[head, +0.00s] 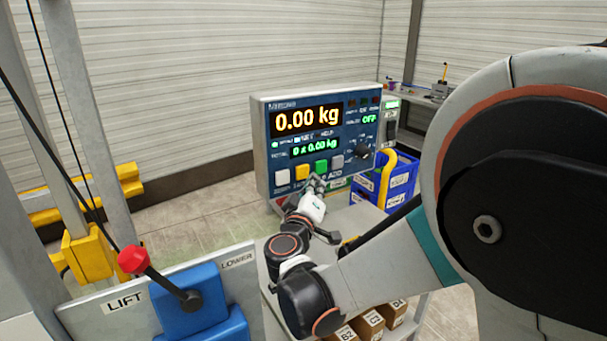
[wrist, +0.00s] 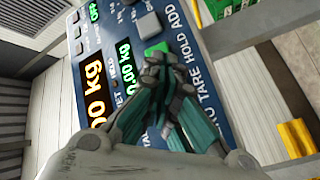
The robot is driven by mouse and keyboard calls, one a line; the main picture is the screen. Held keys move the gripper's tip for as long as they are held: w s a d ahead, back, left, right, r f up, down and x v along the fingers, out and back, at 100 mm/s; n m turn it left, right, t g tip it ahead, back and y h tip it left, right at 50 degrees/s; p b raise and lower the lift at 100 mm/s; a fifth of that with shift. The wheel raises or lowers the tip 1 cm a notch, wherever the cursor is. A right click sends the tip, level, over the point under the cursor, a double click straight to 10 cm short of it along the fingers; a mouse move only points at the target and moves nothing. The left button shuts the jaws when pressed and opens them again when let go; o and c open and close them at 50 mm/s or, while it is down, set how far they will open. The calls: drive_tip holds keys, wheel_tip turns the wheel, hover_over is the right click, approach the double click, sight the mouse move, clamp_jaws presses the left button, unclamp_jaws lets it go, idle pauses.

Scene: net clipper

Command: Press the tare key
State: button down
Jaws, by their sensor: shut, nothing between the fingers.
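The scale indicator (head: 262,150) is a grey box with a blue face. Its main display (head: 307,119) reads 0.00 kg. Along the bottom of its face are a white key (head: 282,177), a yellow key (head: 302,172), a green key (head: 321,166) and a grey key (head: 337,161). The wrist view shows the labels TARE, HOLD and ADD; by their order, tare is the yellow key. My gripper (head: 318,182) is shut and empty, just below the green key in the head view. In the wrist view my fingertips (wrist: 157,68) hide the yellow key. Contact cannot be told.
A rotary knob (head: 361,152) sits right of the keys. A blue crate (head: 402,180) and a yellow curved handle (head: 385,175) stand to the right. A red-knobbed lever (head: 132,259) on a LIFT/LOWER panel is at lower left. Small cardboard boxes (head: 370,323) sit low on the cart.

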drive_tip(key=s+d, duration=0.2)
drive_tip(key=s, duration=0.1)
drive_tip(key=shift+s+d, duration=0.15)
idle(0.5)
